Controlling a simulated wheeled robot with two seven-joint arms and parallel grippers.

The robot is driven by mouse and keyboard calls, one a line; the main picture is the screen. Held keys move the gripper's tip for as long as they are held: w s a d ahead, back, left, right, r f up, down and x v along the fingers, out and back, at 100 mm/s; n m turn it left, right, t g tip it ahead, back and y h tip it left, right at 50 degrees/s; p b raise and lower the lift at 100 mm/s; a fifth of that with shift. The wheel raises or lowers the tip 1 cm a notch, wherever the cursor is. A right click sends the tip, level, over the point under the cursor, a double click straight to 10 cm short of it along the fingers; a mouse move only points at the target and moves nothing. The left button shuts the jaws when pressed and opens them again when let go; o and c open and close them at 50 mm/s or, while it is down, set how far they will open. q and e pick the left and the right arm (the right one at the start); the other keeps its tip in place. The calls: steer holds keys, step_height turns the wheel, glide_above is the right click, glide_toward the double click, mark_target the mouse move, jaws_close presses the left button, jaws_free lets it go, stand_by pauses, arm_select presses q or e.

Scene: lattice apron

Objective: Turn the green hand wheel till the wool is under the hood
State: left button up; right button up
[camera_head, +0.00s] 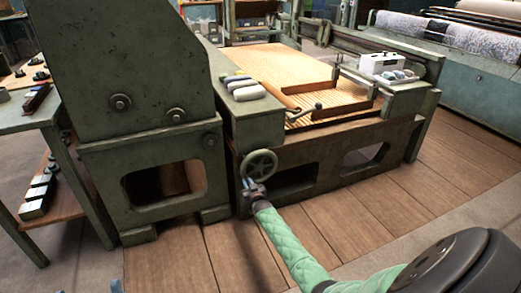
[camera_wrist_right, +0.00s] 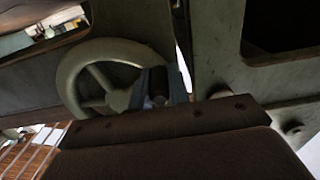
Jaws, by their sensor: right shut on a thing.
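The green hand wheel (camera_head: 259,165) is upright on the front of the green machine frame. My right gripper (camera_head: 250,184) is at the wheel's lower left rim. In the right wrist view, the wheel (camera_wrist_right: 100,80) shows close up, and its fingers (camera_wrist_right: 158,88) are shut on a dark round handle (camera_wrist_right: 159,86) at the rim. The slatted wooden apron (camera_head: 265,62) runs behind the wheel. A tall green housing (camera_head: 120,60), perhaps the hood, stands at the left. I cannot make out any wool on the slats. A small blue tip at the bottom edge may be my left gripper (camera_head: 116,287).
Several soft rolls (camera_head: 249,92) lie on the green ledge beside the apron. A white box (camera_head: 382,62) stands on the machine's far right. A green bench (camera_head: 28,118) with dark items is at the left. The plank floor (camera_head: 390,205) in front is clear.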

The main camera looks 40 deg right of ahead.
mark_target(243, 173)
steer(key=shift+a, duration=0.1)
steer(key=shift+r, duration=0.15)
steer(key=r+p, duration=0.1)
steer(key=r, duration=0.1)
steer(key=a+r+p, duration=0.1)
steer(key=p, duration=0.1)
steer(key=shift+w+r, duration=0.2)
steer(key=shift+r, duration=0.15)
steer(key=shift+f, duration=0.1)
